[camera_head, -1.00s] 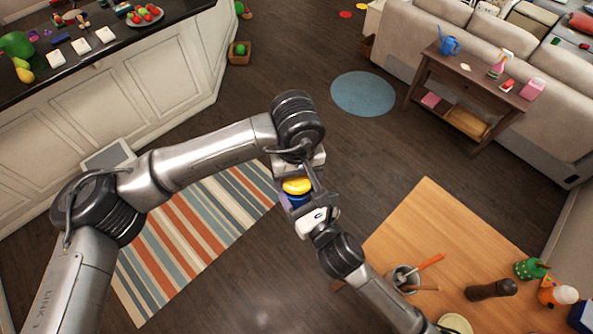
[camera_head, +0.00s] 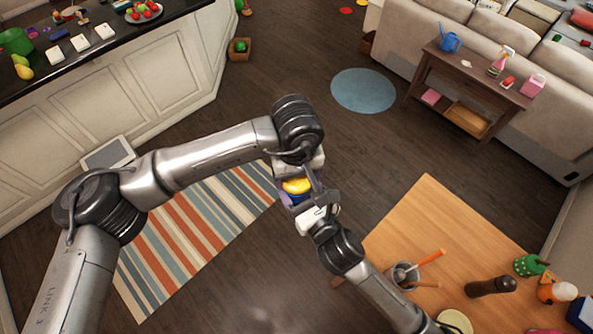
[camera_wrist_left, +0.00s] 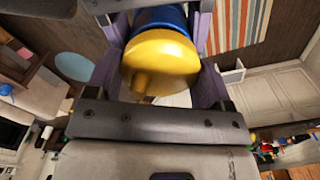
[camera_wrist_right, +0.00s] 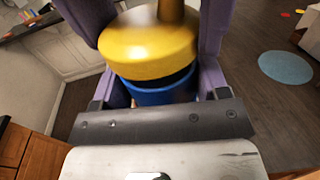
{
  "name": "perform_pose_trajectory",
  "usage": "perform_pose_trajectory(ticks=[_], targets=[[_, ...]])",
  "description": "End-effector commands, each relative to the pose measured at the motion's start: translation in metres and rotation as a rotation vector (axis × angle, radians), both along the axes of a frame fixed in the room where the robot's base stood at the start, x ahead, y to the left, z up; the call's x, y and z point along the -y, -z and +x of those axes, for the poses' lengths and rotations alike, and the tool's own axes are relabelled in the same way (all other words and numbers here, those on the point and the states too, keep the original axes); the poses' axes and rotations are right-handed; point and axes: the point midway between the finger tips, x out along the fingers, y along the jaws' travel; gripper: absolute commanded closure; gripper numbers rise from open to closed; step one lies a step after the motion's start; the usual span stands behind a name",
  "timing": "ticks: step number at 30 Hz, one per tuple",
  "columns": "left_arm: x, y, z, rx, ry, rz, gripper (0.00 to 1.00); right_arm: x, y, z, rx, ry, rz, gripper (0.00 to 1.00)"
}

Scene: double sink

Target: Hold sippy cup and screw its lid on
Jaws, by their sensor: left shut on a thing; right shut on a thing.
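The sippy cup is a blue body (camera_wrist_right: 160,92) with a yellow lid (camera_wrist_right: 150,45) at its mouth; a spout sticks out of the lid. Both hang in the air between my two hands. My left gripper (camera_head: 297,178) is shut on the lid, which shows close to its palm in the left wrist view (camera_wrist_left: 160,55). My right gripper (camera_head: 301,196) comes from the lower right and is shut on the cup body, with the lid beyond. A dark band shows between lid and body in the right wrist view. Whether the threads engage cannot be seen.
A wooden table (camera_head: 430,235) at lower right holds a utensil pot (camera_head: 403,274), a dark pepper mill (camera_head: 490,287) and other items. A striped rug (camera_head: 190,245) lies on the floor below my left arm. A counter (camera_head: 90,50) stands at upper left.

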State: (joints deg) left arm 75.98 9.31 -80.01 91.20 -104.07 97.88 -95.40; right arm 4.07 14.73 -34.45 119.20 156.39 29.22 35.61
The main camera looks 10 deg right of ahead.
Motion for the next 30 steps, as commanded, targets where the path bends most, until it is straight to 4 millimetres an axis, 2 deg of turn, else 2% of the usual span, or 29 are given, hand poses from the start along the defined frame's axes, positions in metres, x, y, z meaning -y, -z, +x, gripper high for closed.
perform_pose_trajectory(ticks=[30], targets=[[-0.001, 0.016, 0.000, -0.003, -0.002, 0.004, 0.47, -0.001, -0.004, 0.000, 0.010, -0.002, 0.002, 0.74]])
